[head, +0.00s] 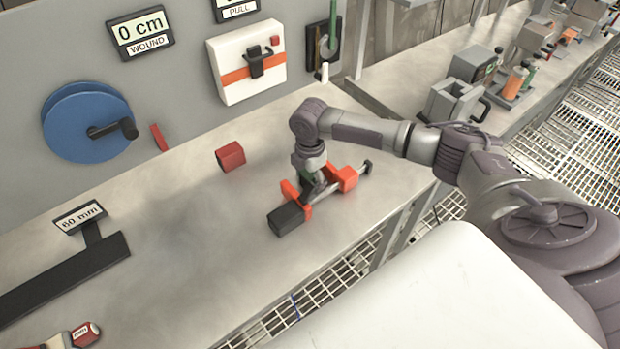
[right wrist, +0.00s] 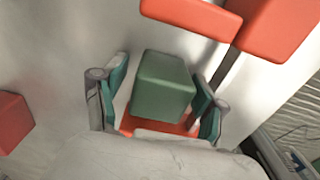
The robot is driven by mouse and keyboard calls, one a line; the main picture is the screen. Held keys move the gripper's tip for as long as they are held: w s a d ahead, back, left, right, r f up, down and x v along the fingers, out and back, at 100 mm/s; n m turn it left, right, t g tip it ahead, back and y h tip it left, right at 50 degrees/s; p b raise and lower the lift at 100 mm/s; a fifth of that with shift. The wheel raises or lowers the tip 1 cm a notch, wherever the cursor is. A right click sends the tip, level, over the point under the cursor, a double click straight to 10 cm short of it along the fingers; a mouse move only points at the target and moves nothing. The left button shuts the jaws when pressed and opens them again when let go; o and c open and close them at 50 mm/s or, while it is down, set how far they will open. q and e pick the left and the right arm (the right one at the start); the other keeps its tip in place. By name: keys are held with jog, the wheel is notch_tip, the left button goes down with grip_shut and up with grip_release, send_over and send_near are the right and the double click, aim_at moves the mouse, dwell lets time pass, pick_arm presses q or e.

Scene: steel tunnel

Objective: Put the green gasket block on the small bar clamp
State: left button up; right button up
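The small bar clamp lies on the steel bench, with orange jaws (head: 347,178) and a black handle (head: 286,218). In the right wrist view its orange parts (right wrist: 285,28) show at the top right and under the block. The green gasket block (right wrist: 162,88) sits over an orange part of the clamp, apparently resting on it. My right gripper (head: 308,182) is over the clamp. In the right wrist view its fingers (right wrist: 160,92) stand on either side of the block, with a gap at the left finger, so it looks open. My left gripper is out of view.
A red block (head: 231,156) lies on the bench left of the clamp. A blue reel (head: 87,122) and a white box with an orange band (head: 246,62) are on the back wall. A black bar (head: 65,278) lies front left. Bench between is clear.

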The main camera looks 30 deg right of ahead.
jog(key=shift+r, duration=0.1)
notch_tip(320, 180, up, 12)
jog(key=shift+r+b, duration=0.1)
jog(key=shift+b, duration=0.95)
